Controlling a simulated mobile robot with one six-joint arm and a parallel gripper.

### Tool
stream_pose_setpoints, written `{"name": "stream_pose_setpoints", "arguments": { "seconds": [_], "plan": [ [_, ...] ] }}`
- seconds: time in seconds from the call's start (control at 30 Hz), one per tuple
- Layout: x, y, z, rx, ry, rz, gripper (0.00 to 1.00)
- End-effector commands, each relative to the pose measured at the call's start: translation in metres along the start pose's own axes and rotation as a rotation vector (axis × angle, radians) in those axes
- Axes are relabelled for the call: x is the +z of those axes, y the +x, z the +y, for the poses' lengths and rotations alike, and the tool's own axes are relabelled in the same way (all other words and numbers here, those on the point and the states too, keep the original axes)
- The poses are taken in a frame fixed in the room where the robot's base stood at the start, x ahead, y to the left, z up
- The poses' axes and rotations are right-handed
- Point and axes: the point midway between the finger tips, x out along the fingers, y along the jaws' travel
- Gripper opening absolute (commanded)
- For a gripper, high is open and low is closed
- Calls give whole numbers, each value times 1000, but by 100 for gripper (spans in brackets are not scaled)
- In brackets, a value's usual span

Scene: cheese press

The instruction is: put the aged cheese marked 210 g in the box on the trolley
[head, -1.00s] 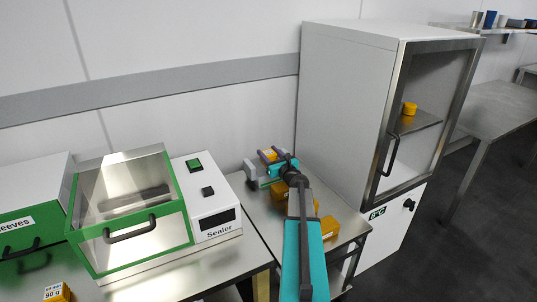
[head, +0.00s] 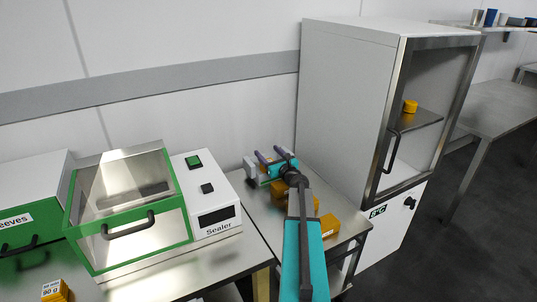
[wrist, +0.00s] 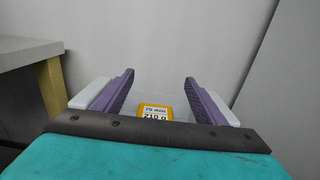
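The aged cheese (wrist: 156,112) is a yellow-orange block whose label reads 70 mm and 210 g in the wrist view. It lies between the spread fingers of my gripper (wrist: 158,80), with a gap on each side. My gripper (head: 271,157) is open over the back of a small steel-topped table or trolley (head: 342,238) in the head view. There the cheese (head: 267,160) shows only partly between the fingers. A pale surface surrounds the cheese; I cannot tell clearly whether it is the box. My arm hides part of the trolley top.
More orange blocks (head: 328,225) lie on the trolley beside my arm. The sealer (head: 215,205) stands left on a bench, with a 90 g block (head: 54,291) in front. A tall cabinet (head: 345,110) stands right, with a yellow cheese (head: 410,106) inside. The wall is close behind.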

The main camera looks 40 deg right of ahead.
Motion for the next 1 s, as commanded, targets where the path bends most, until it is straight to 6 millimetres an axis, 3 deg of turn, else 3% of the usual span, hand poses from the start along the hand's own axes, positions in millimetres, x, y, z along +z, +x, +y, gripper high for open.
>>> {"name": "stream_pose_setpoints", "arguments": {
  "seconds": [0.57,1.0],
  "plan": [
    [16,-1,0,0,0,0,65],
    [12,-52,1,-1,1,0,65]
  ]
}}
